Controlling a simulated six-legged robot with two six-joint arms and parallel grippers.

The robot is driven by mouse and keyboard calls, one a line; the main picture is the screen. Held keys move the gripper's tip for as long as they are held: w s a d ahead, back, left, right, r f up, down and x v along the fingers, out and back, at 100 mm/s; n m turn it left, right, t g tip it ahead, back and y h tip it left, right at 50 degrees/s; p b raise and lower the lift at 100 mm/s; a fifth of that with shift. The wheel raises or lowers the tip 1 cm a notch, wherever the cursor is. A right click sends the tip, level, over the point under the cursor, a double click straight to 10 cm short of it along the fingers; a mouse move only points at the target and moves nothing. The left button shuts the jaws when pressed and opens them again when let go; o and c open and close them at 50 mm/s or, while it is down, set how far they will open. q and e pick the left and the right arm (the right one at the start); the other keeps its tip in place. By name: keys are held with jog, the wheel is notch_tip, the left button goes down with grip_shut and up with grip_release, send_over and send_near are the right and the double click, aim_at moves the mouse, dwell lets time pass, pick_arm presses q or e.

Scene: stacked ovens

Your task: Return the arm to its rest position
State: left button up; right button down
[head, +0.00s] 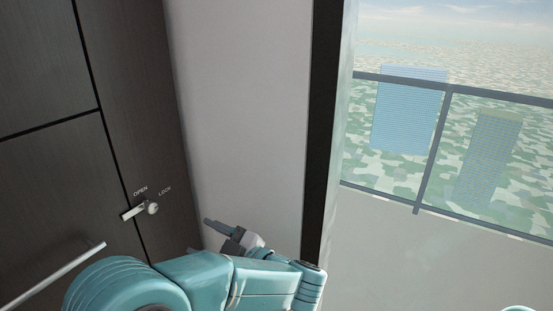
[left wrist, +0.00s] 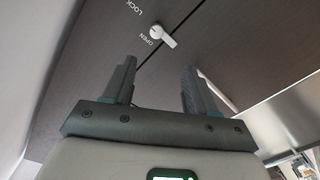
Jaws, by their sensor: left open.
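My left arm comes in along the bottom of the head view, with its teal links bent. My left gripper (head: 210,224) points left there, in front of the pale wall and to the right of the dark cabinet. In the left wrist view the gripper's two dark fingers (left wrist: 158,68) stand apart with nothing between them, so it is open and empty. The latch (head: 140,210) on the cabinet lies beyond and left of the gripper, clear of it. My right gripper is not in view.
The dark cabinet (head: 135,100) with OPEN and LOCK labels fills the left side. A metal handle bar (head: 55,275) sticks out at lower left. A pale wall panel (head: 240,100) and a black post (head: 325,120) stand right of it. A railed window (head: 440,130) is at right.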

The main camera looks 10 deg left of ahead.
pick_arm(q)
jog(key=a+f+m, duration=0.4)
jog(key=a+f, duration=0.8)
jog(key=f, duration=0.1)
notch_tip(320, 180, down, 14)
jog(key=d+m+t+h, duration=0.1)
jog(key=m+t+h, duration=0.2)
jog(key=m+h, duration=0.35)
jog(key=s+d+f+m+g+h, duration=0.4)
jog(key=s+d+f+h, duration=0.2)
jog(key=s+d, duration=0.3)
jog(key=s+d+f+m+g+h, duration=0.3)
jog(key=s+d+f+g+h, duration=0.2)
jog(key=s+d, duration=0.5)
jog(key=s+f+h, duration=0.2)
jog(key=s+h, duration=0.1)
jog(key=shift+s+d+f+m+p, duration=0.15)
jog(key=shift+s+m+p, duration=0.05)
jog(key=shift+m+p, duration=0.2)
